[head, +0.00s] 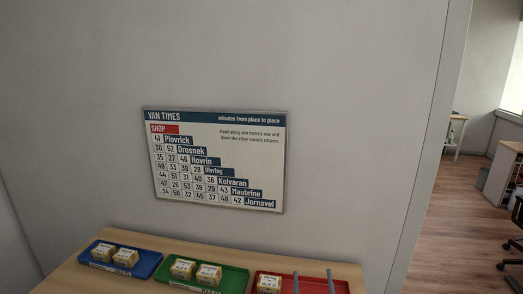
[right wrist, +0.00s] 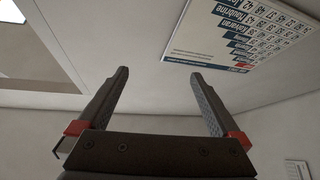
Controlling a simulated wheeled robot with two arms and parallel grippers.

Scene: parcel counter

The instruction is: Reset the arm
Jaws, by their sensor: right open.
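My right gripper (head: 313,272) shows at the bottom edge of the head view as two thin grey fingers, in front of the red tray in the picture. In the right wrist view my right gripper (right wrist: 159,74) has its two dark fingers wide apart with nothing between them. Its red finger bases show, and the wall sign (right wrist: 240,35) appears upside down beyond it. My left gripper is in neither view. Most of my right arm is hidden below the head view.
A wooden counter (head: 68,284) holds a blue tray (head: 150,262) and a green tray (head: 233,281), each with two small boxes. A red tray (head: 312,286) shows one box (head: 268,284). The VAN TIMES sign (head: 215,160) hangs on the wall behind. An opening to another room is at right.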

